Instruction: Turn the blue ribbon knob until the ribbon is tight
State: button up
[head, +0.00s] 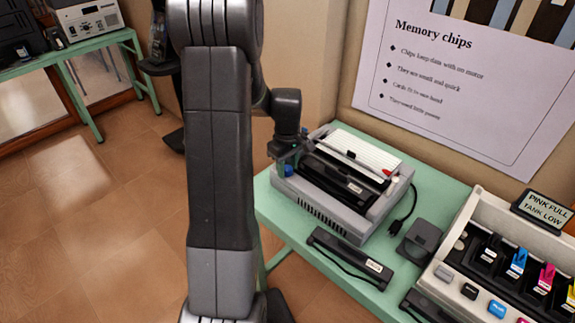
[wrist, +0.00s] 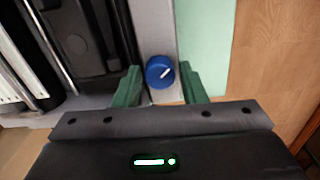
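The blue ribbon knob (wrist: 158,73) is round with a white pointer mark and sits on the grey edge of the printer. In the wrist view it lies between and just beyond the tips of my gripper (wrist: 160,84), whose two green fingers are apart. I cannot tell whether they touch it. In the head view the knob (head: 289,170) shows at the near left corner of the grey printer (head: 330,208), with my gripper (head: 290,150) just above it. The ribbon itself cannot be made out clearly.
The printer stands on a green table (head: 272,212). A black adapter bar (head: 350,258), a dark box (head: 420,240) and a cable lie in front and to the right. An ink tank unit (head: 465,275) with coloured tabs stands at the right. Open floor lies to the left.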

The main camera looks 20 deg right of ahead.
jog(key=c, duration=0.7)
jog(key=shift+m, duration=0.4)
jog(key=m+b, duration=0.1)
jog(key=m, duration=0.3)
jog(key=shift+m, duration=0.4)
jog(key=m, duration=0.5)
jog(key=shift+b, duration=0.4)
jog(key=o, duration=0.7)
